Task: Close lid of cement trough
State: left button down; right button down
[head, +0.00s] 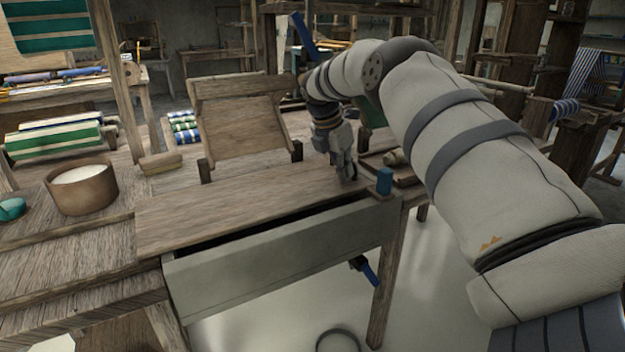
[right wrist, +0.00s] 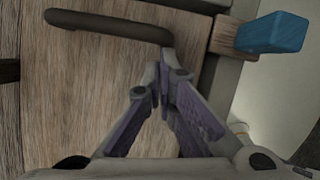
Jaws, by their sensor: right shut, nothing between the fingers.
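The cement trough (head: 285,262) is a long grey box at the front of the wooden bench in the head view. A flat wooden board, apparently its lid (head: 215,212), lies over it, with a dark gap between the board's front edge and the grey wall. My right gripper (head: 346,176) points down at the board's right end. In the right wrist view my right gripper (right wrist: 165,78) is shut and empty over wood, its tips close to one end of a dark bar (right wrist: 110,25). I cannot tell whether they touch. My left gripper is out of view.
A blue block (head: 384,181) stands beside the trough's right end. Behind the board is a tilted wooden panel (head: 240,130). A round tub (head: 82,188) with pale contents and rolled striped cloths (head: 184,127) stand on the left. The wooden surface around the tub has free room.

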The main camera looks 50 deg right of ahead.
aim_at(355, 167)
jog(key=d, duration=0.1)
jog(key=s+d, duration=0.1)
jog(key=d, duration=0.1)
jog(key=shift+s+d+f, duration=0.1)
jog(key=shift+s+d, duration=0.05)
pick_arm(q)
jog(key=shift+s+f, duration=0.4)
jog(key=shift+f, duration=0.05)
pick_arm(e)
jog(key=shift+s+d, duration=0.1)
jog(key=shift+d, duration=0.2)
jog(key=shift+r, duration=0.2)
